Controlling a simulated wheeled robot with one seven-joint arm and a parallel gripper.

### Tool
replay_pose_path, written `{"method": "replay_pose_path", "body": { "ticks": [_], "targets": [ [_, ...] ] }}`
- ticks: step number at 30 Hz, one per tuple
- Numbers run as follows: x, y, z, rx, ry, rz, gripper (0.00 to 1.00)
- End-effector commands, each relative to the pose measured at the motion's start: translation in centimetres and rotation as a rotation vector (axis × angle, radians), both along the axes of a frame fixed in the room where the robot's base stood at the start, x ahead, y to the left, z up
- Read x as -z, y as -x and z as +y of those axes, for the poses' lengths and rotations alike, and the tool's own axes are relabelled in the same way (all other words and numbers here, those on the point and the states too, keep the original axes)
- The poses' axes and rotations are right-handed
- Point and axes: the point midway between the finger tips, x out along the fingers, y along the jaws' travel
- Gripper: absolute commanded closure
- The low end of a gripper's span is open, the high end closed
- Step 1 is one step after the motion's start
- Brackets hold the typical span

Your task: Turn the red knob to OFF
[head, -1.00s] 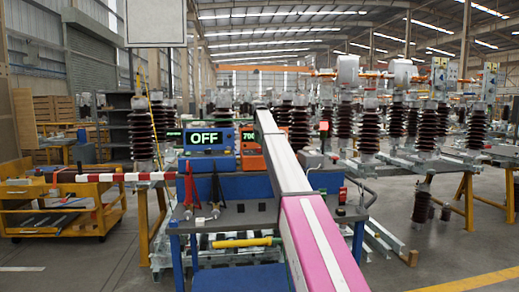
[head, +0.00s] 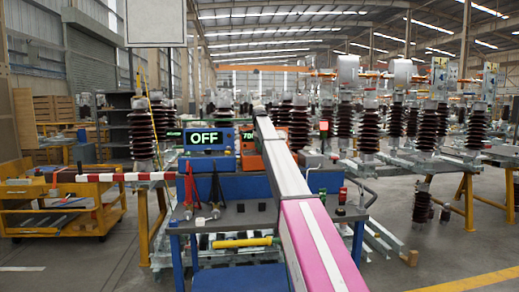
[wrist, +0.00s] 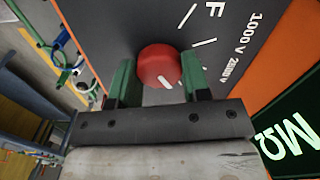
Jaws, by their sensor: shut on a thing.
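The red knob (wrist: 160,66) is round with a white pointer line, on the dark grey face of an orange-cased meter (wrist: 262,30). In the wrist view the line lies on the knob's lower part and slants to the lower right. White ticks, a letter F and "1000 V" and "2500 V" marks are printed beside it. My gripper (wrist: 162,78) is shut on the knob, a green finger on each side. In the head view my arm covers the knob and gripper; part of the orange meter (head: 249,152) shows left of it.
A blue unit (head: 208,160) displaying "OFF" stands left of the orange meter on the workbench (head: 240,216). Red and black clips (head: 188,190) are at its front. A red-white barrier (head: 110,177) and yellow cart (head: 60,205) are left; insulators on stands are right.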

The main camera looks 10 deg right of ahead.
Motion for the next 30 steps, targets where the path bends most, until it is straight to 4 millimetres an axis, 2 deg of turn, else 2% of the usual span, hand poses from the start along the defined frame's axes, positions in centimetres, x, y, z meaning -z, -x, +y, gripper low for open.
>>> {"method": "replay_pose_path", "body": {
  "ticks": [11,30],
  "targets": [
    [0.03,-0.03,0.04,-0.193,-0.001,0.001,0.8],
    [0.07,-0.12,0.16,-0.797,-0.003,0.001,0.8]
  ]
}}
